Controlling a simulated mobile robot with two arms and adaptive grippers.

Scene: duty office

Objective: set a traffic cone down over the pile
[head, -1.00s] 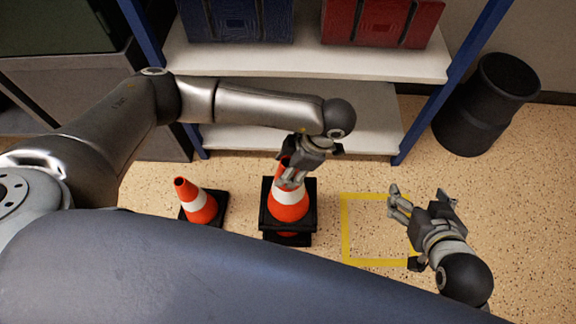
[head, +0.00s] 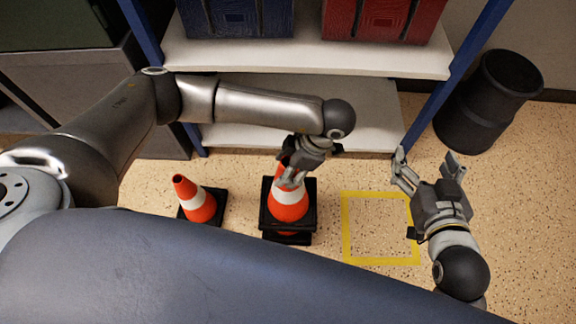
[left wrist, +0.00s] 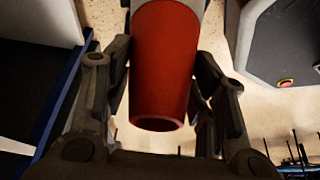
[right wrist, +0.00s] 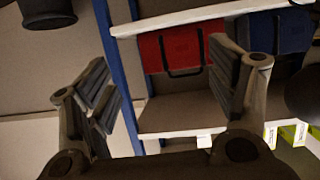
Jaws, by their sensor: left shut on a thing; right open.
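The pile is a stack of orange and white traffic cones with black square bases, in the middle of the head view. Its top cone (head: 289,205) stands upright, with a lower cone's base (head: 288,238) showing just beneath. My left gripper (head: 293,178) is shut on the top cone near its tip; the cone's orange top fills the space between the fingers in the left wrist view (left wrist: 163,70). A single cone (head: 198,200) stands on the floor left of the pile. My right gripper (head: 427,165) is open and empty, right of the pile.
A yellow square outline (head: 345,228) on the floor right of the pile is empty. A shelf rack (head: 300,60) with blue and red cases stands behind. A black bin (head: 487,103) stands at the back right.

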